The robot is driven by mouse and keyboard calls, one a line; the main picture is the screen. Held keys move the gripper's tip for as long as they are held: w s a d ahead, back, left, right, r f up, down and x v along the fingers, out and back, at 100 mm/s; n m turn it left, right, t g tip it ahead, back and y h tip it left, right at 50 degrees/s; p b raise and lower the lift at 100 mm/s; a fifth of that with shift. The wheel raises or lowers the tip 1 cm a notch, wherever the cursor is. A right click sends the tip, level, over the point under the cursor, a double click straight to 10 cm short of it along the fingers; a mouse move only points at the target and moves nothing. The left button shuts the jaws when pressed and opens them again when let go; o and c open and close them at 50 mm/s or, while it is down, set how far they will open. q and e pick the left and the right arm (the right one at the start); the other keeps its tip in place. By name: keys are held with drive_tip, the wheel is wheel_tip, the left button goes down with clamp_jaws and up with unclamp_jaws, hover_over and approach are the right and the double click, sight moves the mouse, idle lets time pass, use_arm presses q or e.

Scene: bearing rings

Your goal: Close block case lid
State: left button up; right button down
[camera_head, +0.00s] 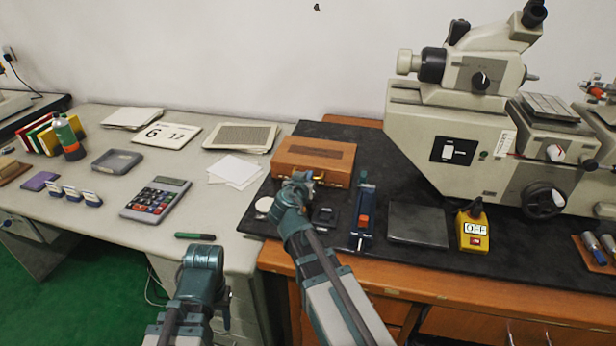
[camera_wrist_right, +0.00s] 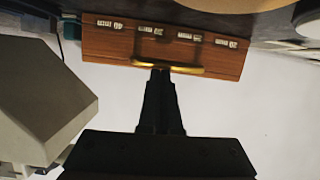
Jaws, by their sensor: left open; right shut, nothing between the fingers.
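The brown wooden block case (camera_head: 315,152) sits on the black mat, and its lid looks down flat on top. In the right wrist view the case (camera_wrist_right: 215,60) shows a wooden face with several small pale marks and a brass handle (camera_wrist_right: 168,67). My right gripper (camera_head: 302,180) is at the front of the case. In its wrist view the shut fingers (camera_wrist_right: 160,72) end right by the handle; I cannot tell whether they touch it. Nothing is between them. My left gripper (camera_head: 203,252) is away from the case, low at the front of the grey table, its fingertips hidden.
A blue vise-like tool (camera_head: 363,215) and a dark flat plate (camera_head: 418,225) lie right of my right arm. A large microscope machine (camera_head: 455,140) stands behind. A calculator (camera_head: 157,198) and a green marker (camera_head: 195,236) lie on the left table.

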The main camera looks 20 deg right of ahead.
drive_tip(key=shift+s+a+f+m+g, duration=0.1)
drive_tip(key=shift+s+f+m+g, duration=0.1)
drive_tip(key=shift+s+f, duration=0.25)
drive_tip(key=shift+s+a+f+m+g, duration=0.1)
drive_tip(key=shift+s+f+g, duration=0.1)
drive_tip(key=shift+f, duration=0.3)
drive_tip(key=shift+s+a+r, duration=0.15)
drive_tip(key=shift+s+a, duration=0.05)
drive_tip(key=shift+s, duration=0.2)
drive_tip(key=shift+t, duration=0.3)
drive_tip(key=s+a+r+p, duration=0.2)
drive_tip(key=s+r, duration=0.1)
drive_tip(key=shift+s+a, duration=0.3)
drive_tip(key=shift+s+a+r+p, duration=0.25)
drive_tip(key=shift+a+r+p, duration=0.05)
drive_tip(key=shift+r+p, duration=0.1)
drive_tip(key=shift+f+n, duration=0.1)
drive_tip(key=shift+n, duration=0.3)
